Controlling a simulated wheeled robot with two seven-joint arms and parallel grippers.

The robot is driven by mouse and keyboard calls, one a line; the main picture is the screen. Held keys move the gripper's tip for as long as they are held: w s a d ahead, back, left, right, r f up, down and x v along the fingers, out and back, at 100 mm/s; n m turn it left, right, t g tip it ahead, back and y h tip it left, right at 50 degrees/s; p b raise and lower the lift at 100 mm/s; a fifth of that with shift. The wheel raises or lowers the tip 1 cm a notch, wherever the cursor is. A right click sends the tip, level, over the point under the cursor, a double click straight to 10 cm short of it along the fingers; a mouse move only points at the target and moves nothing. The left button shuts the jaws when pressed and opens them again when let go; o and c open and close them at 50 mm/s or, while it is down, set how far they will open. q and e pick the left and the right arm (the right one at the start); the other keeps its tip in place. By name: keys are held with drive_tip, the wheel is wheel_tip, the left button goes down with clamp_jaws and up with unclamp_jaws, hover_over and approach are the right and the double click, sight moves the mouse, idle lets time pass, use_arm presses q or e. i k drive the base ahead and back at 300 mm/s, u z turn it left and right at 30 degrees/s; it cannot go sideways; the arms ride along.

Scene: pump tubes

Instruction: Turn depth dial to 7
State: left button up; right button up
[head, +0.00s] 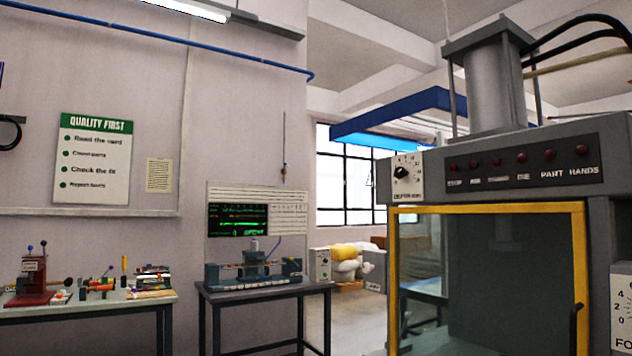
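The depth dial (401,172) is a black knob on a white plate at the upper left of the grey press (350,195). Numbers ring the knob, and a label below it appears to read depth; the numbers are too small to read surely, as is the knob's setting. Neither of my grippers shows in the head view.
A yellow-framed guard door (490,208) with a dark handle (576,325) fronts the press. Another numbered plate (621,305) is cut off at the right edge. A bench with a test fixture (254,268) and a table with small tools (90,285) stand left.

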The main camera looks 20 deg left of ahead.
sight(400, 172)
drive_tip(key=u, duration=1)
drive_tip(key=k, duration=1.25)
drive_tip(key=u, duration=1.1)
drive_tip(key=i, duration=1.2)
drive_tip(key=z, duration=0.25)
drive_tip(key=i, duration=2.4)
drive_tip(key=z, duration=1.05)
drive_tip(key=i, duration=1.65)
drive_tip(key=z, duration=1.35)
